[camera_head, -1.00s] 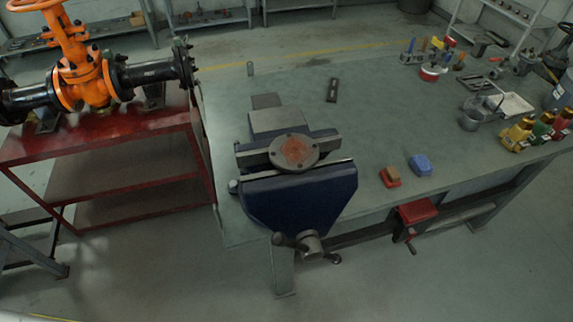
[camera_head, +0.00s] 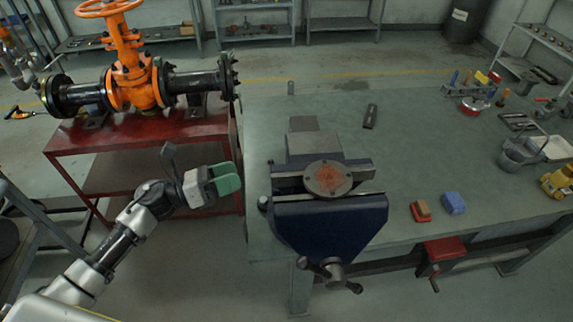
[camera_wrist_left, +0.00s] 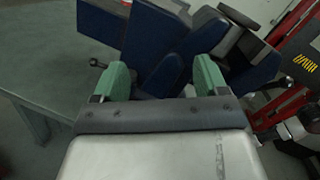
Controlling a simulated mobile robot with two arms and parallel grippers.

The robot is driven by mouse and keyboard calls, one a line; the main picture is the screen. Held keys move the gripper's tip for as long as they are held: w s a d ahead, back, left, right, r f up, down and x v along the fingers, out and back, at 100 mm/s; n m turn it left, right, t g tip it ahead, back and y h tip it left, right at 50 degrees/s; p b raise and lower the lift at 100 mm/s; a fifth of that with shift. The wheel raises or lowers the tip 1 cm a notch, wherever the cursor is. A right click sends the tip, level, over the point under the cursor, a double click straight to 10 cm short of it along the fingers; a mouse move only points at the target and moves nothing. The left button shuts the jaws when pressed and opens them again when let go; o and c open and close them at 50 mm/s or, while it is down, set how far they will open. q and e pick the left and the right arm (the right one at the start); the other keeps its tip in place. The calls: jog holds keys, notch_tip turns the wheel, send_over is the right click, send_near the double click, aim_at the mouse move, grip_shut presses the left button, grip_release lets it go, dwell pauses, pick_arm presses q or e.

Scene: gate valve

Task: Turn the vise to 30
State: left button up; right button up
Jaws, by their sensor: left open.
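The blue vise (camera_head: 330,222) is mounted at the front left of the green workbench. A round rusty flange (camera_head: 328,178) sits at its jaws. Its handle and screw (camera_head: 332,270) stick out at the front below the bench edge. My left gripper (camera_head: 236,178) is left of the vise, apart from it, with green fingers. In the left wrist view the two green fingers (camera_wrist_left: 162,80) are spread and empty, with the blue vise body (camera_wrist_left: 160,45) beyond them and a handle end (camera_wrist_left: 97,62) at the left. My right gripper is not in view.
An orange gate valve (camera_head: 130,80) on black pipe stands on a red table (camera_head: 70,145) at the left. The green workbench (camera_head: 400,170) carries a red block (camera_head: 420,212), a blue block (camera_head: 453,203), a dark bar (camera_head: 371,116) and a grey bucket (camera_head: 515,155).

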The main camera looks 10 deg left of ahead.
aim_at(287, 168)
pick_arm(q)
jog(key=s+d+r+m+g+h, duration=0.1)
jog(key=s+d+r+m+g, duration=0.25)
jog(key=r+m+g, duration=0.35)
jog(key=d+p, duration=0.1)
jog(key=d, duration=0.1)
jog(key=w+d+m+t+p, duration=0.1)
jog(key=d+p, duration=0.1)
jog(key=d, duration=0.1)
jog(key=w+d+t+p, duration=0.1)
jog(key=d, duration=0.2)
jog(key=shift+w+d+f+m, duration=0.1)
jog(key=shift+w+f+m, duration=0.15)
jog(key=shift+f+m, duration=0.1)
jog(key=shift+p+x, duration=0.45)
jog(key=shift+x, duration=0.35)
jog(key=shift+f, duration=0.2)
jog(key=shift+c, duration=0.3)
jog(key=c, duration=1.2)
